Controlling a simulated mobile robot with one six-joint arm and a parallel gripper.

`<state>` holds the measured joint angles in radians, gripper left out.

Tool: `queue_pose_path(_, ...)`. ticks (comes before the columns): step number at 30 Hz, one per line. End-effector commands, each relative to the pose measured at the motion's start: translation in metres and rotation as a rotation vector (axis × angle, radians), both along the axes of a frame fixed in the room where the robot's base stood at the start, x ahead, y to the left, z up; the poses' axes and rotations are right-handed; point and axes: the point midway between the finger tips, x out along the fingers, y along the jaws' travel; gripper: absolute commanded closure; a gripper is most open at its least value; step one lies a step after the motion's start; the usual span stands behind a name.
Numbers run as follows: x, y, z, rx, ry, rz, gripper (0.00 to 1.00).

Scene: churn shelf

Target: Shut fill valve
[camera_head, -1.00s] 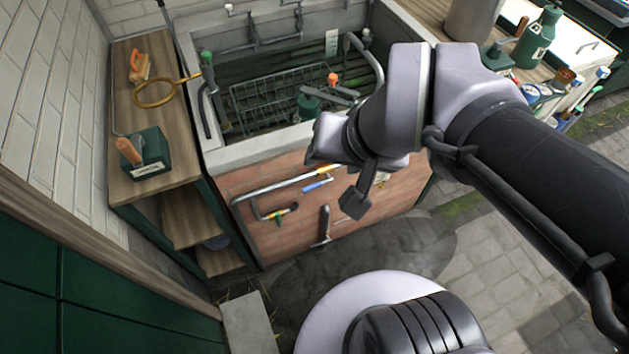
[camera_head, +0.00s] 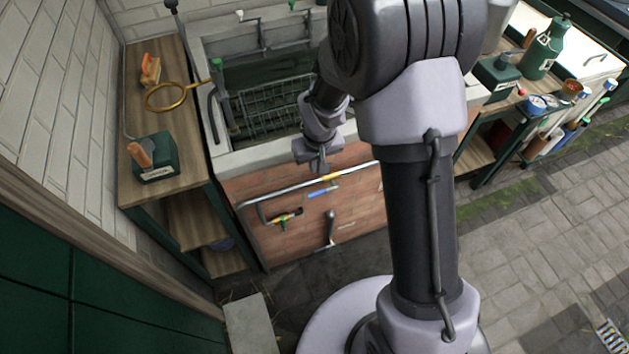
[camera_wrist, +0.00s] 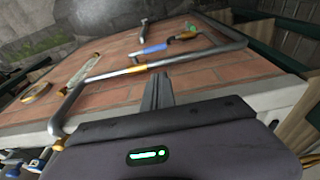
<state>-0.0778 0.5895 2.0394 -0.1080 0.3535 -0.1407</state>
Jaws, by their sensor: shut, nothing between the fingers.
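A grey pipe (camera_head: 350,172) runs along the brick front of the trough. A yellow and green tap (camera_head: 285,217) is on the pipe's lower bend. No label tells which one is the fill valve. My gripper (camera_head: 318,163) is above the pipe near the trough's front rim. In the wrist view its fingers (camera_wrist: 157,92) are together and empty, pointing towards the pipe, apart from the blue lever.
The trough (camera_head: 255,152) holds a wire rack (camera_head: 262,112). A wooden counter (camera_head: 178,195) at left carries a brush, a magnifier-like ring and a green box (camera_head: 155,160). Paving (camera_head: 530,250) at right is clear.

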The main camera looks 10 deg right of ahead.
Motion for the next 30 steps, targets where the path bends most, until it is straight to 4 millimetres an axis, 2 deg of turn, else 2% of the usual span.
queue_pose_path(5, 0.004, 0.000, -0.029, 0.000, 0.003, 0.000, 1.00)
queue_pose_path(15, 0.020, 0.001, -0.102, 0.000, 0.002, -0.001, 1.00)
queue_pose_path(18, 0.016, -0.001, -0.119, 0.001, 0.002, -0.001, 1.00)
queue_pose_path(24, 0.012, -0.002, -0.135, 0.001, 0.001, -0.001, 1.00)
queue_pose_path(30, 0.012, -0.002, -0.136, 0.001, 0.000, -0.001, 1.00)
